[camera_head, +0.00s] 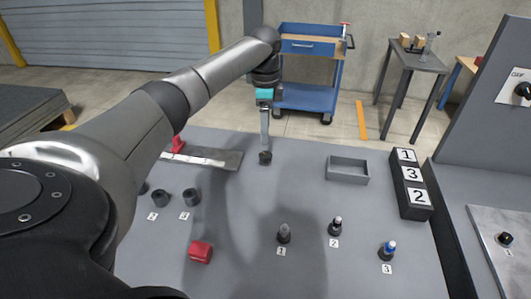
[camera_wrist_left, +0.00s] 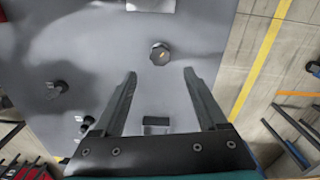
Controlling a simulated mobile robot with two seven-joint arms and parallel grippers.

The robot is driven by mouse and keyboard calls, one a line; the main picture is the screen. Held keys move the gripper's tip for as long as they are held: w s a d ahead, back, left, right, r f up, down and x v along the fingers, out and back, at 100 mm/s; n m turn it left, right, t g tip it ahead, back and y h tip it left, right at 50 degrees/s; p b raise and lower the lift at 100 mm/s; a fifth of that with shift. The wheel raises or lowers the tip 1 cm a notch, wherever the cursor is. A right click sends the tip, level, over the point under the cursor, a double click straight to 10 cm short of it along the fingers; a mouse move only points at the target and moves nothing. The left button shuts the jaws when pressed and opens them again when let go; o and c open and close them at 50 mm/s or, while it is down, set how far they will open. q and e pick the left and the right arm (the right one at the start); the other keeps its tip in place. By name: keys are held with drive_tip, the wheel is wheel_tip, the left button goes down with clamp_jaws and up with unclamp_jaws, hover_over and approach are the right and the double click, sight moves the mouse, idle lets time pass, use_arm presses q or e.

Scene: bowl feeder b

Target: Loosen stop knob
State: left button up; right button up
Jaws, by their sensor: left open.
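A black knob (camera_head: 265,157) stands on the grey table, close to the right end of a flat metal strip. I take it to be the stop knob. My left gripper (camera_head: 265,142) points down just above it, its fingers seen nearly edge-on. In the left wrist view the same lobed knob (camera_wrist_left: 160,54) appears just beyond the fingertips, between their lines. There my left gripper (camera_wrist_left: 160,72) is open with nothing between its fingers. The knob looks untouched. My right gripper is not in view.
The metal strip (camera_head: 215,159) carries a red part (camera_head: 178,143). A grey tray (camera_head: 348,170) and numbered black block (camera_head: 411,184) lie right. Numbered pegs (camera_head: 284,233), a red block (camera_head: 200,252) and black cylinders (camera_head: 191,197) stand nearer. Table between is clear.

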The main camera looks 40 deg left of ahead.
sight(266, 154)
use_arm(q)
wheel_tip(266, 154, down, 8)
drive_tip(key=shift+f+b, duration=0.2)
drive_tip(key=shift+b, duration=0.45)
clamp_jaws()
